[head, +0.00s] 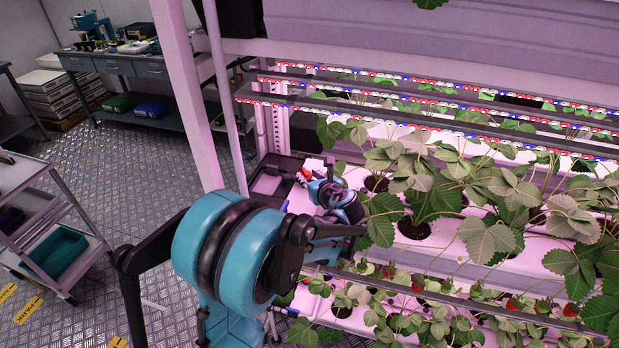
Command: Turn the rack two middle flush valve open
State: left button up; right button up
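A small red part (304,173), which looks like the valve's handle, shows at the left end of the rack's middle shelf, beside a dark tray-like box (268,186). White fittings sit around it. My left arm reaches in over the shelf end. My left gripper (313,181) is at the red part, very close to it. Whether they touch cannot be told. The fingers are small and mostly hidden by my own wrist, so their opening does not show. My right gripper is not in view.
Strawberry plants (490,200) crowd the middle shelf to the right of my wrist, with more fruiting plants below. LED bars (430,105) run above. A pink rack post (185,95) stands left. A cart (50,225) and a workbench (150,68) stand beyond open metal floor.

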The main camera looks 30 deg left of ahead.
aim_at(307, 173)
pick_arm(q)
grip_shut()
jog(key=shift+w+d+n+g+y, duration=0.2)
jog(key=shift+n+g+y, duration=0.1)
jog(key=shift+n+g, duration=0.15)
jog(key=shift+w+d+n+g+y, duration=0.15)
jog(key=shift+n+g+y, duration=0.2)
jog(key=shift+n, duration=0.2)
jog(key=n+g, duration=0.1)
jog(key=g, duration=0.1)
jog(key=w+n+g+y, duration=0.1)
jog(key=n, duration=0.1)
jog(key=shift+d+g+y, duration=0.1)
jog(key=shift+g+y, duration=0.15)
jog(key=shift+g, duration=0.15)
jog(key=shift+w+n+g+p, duration=0.1)
jog(key=shift+w+n+g, duration=0.2)
jog(key=shift+n+g, duration=0.65)
jog(key=shift+w+n+g+p, duration=0.15)
jog(key=shift+w+n+g, duration=0.1)
jog(key=shift+n+g, duration=0.7)
jog(key=shift+w+n+g+p, duration=0.1)
jog(key=shift+w+n+g, duration=0.2)
jog(key=shift+n+g, duration=0.6)
grip_release()
